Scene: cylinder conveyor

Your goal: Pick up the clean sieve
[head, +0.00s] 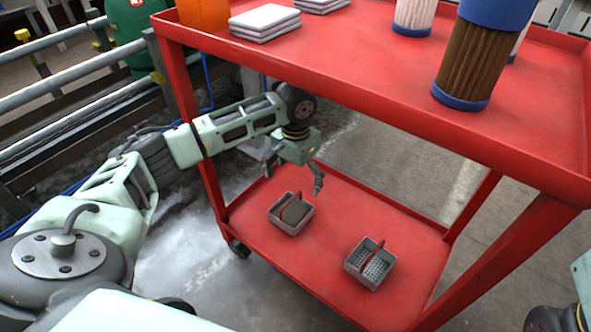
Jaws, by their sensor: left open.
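Two small grey sieves with red handles sit on the lower shelf of a red cart. The clean sieve (362,272) is the right one, with bare holes showing in its floor. The other sieve (287,222), to its left, has a brown-grey mass inside and looks dirty. My left gripper (294,179) is open and empty, pointing down above the dirty sieve, up and left of the clean one. It touches neither sieve as far as I can tell. My right gripper is out of the picture; only part of that arm shows at the lower right edge.
The cart's upper shelf (385,75) overhangs the lower shelf (400,235). It carries a brown pleated filter (465,62), a white filter (413,14), folded white cloths (263,22) and an orange container (203,12). A red post (188,110) stands beside my left arm.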

